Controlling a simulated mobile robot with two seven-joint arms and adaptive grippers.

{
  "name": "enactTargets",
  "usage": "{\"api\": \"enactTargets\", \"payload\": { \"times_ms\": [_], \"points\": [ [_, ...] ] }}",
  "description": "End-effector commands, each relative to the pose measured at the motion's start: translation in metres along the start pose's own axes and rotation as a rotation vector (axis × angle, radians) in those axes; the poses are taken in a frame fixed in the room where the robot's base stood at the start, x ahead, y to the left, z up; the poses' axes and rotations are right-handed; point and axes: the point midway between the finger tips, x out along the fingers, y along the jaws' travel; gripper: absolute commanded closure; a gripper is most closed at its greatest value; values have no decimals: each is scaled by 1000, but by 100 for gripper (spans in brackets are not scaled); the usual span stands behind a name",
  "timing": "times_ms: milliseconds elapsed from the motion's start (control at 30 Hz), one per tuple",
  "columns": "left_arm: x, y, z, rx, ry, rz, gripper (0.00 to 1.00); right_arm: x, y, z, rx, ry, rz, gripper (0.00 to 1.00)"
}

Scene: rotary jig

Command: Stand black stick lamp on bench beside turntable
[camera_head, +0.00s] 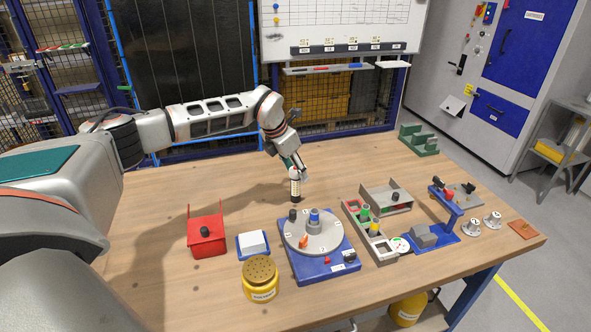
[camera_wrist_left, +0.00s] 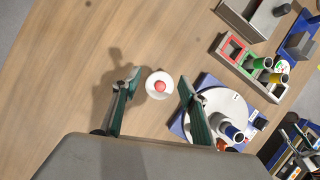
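A small upright stick-like piece (camera_head: 296,184), pale with a dark base, stands at or just above the bench behind the turntable; I cannot tell if it touches. In the left wrist view it shows from above as a white disc with a red top (camera_wrist_left: 160,86). My left gripper (camera_head: 297,168) is directly over it. Its green fingers (camera_wrist_left: 158,90) are apart on either side, with gaps to the disc. The turntable (camera_head: 327,234) is a grey disc on a blue base; it bears a blue cylinder (camera_head: 314,218), a black cylinder (camera_head: 292,215) and an orange piece (camera_head: 303,242).
A red box (camera_head: 207,240), a white block on a blue tray (camera_head: 253,244) and a yellow jar (camera_head: 261,281) are left of the turntable. A grey parts tray (camera_head: 369,235) and blue stand (camera_head: 443,220) are right.

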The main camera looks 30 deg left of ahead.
Motion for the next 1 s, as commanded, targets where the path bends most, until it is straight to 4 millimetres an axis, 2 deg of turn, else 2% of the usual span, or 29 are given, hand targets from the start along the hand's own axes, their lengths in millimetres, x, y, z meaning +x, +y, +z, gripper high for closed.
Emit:
{"api": "enactTargets", "payload": {
  "times_ms": [167, 267, 467, 700, 833, 1000],
  "points": [
    [-2, 0, 1, 0, -1, 0, 57, -1, 1, 0, -7, -1, -1, 60],
    [-11, 0, 2, 1, -3, 1, 57, 0, 2, 2, -9, -1, 0, 60],
    [-46, 1, 2, 1, -5, 2, 57, 3, 1, 3, -9, 6, -2, 60],
    [-94, 1, 2, 0, -4, 1, 57, 4, -5, -6, -6, 28, -11, 60],
    [-111, 0, 2, 1, -3, 1, 57, 5, -5, -12, -6, 42, -11, 60],
    [-122, 0, 1, 0, -1, 0, 57, 5, -6, -13, -8, 44, -13, 60]
  ]
}}
